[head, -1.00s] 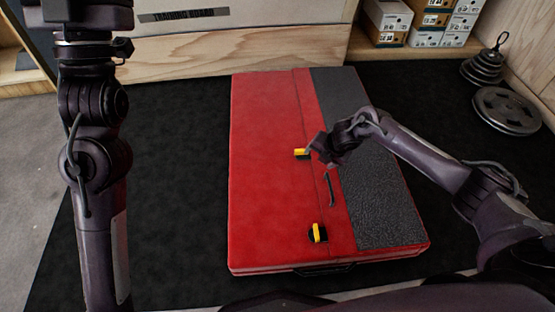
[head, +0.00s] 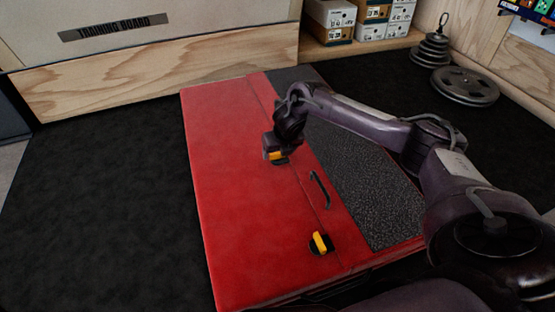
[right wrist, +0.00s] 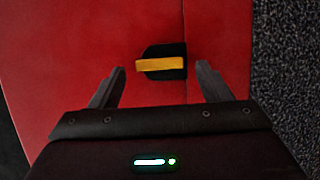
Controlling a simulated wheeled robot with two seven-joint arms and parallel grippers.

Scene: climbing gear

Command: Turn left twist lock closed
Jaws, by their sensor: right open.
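A red crash pad (head: 235,200) lies flat on the floor, with two twist locks along its seam. The far twist lock, a black base with a yellow bar (head: 278,156), is partly hidden by my right gripper (head: 275,148). The near twist lock (head: 320,243) is in plain sight, its yellow bar pointing roughly up the picture. In the right wrist view the far lock's yellow bar (right wrist: 160,64) lies crosswise between the spread fingers of my right gripper (right wrist: 162,72). The fingers appear apart from it on both sides. My left gripper is out of view.
A dark carry handle (head: 319,189) stands on the pad between the locks. A grey textured strip (head: 365,185) runs along the pad's right side. Weight plates (head: 464,86) and shoe boxes (head: 360,20) are at the back. Black floor mat (head: 100,170) is clear on the left.

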